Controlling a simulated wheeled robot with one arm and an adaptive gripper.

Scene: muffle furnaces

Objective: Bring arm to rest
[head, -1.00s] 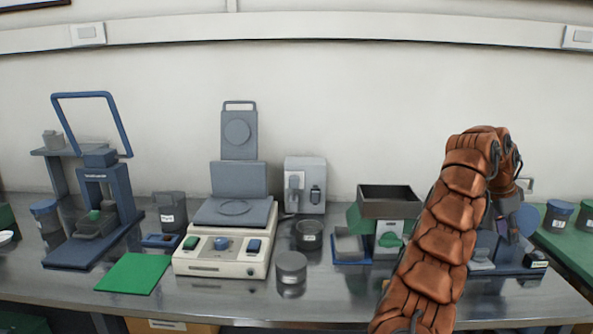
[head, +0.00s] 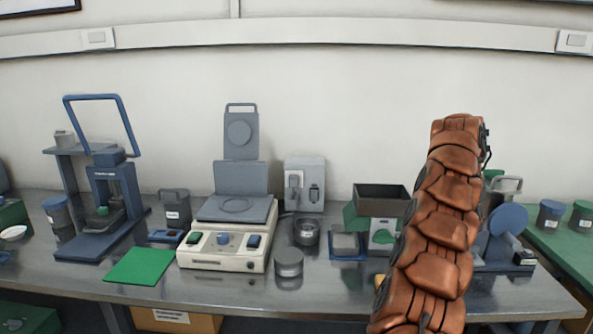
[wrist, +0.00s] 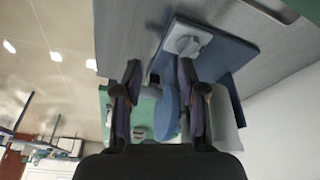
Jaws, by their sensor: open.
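My brown, plated arm (head: 440,220) rises at the right of the head view and hides the gripper there. In the wrist view my gripper (wrist: 158,85) is open, its two dark fingers apart with nothing held between them. A blue device with a grey piece on it (wrist: 187,40) lies beyond the fingers. A blue disc (wrist: 168,112) shows between the fingers, seemingly farther off; I cannot tell its distance. In the head view a blue device with a round disc (head: 507,220) stands just right of the arm, partly covered by it.
The steel bench (head: 330,295) holds a white hotplate-like unit (head: 222,250), a blue press (head: 112,200), a green mat (head: 139,266), a dark open tray (head: 382,200) and several dark jars. A green surface (head: 565,250) with jars lies at right. The bench's front strip is mostly clear.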

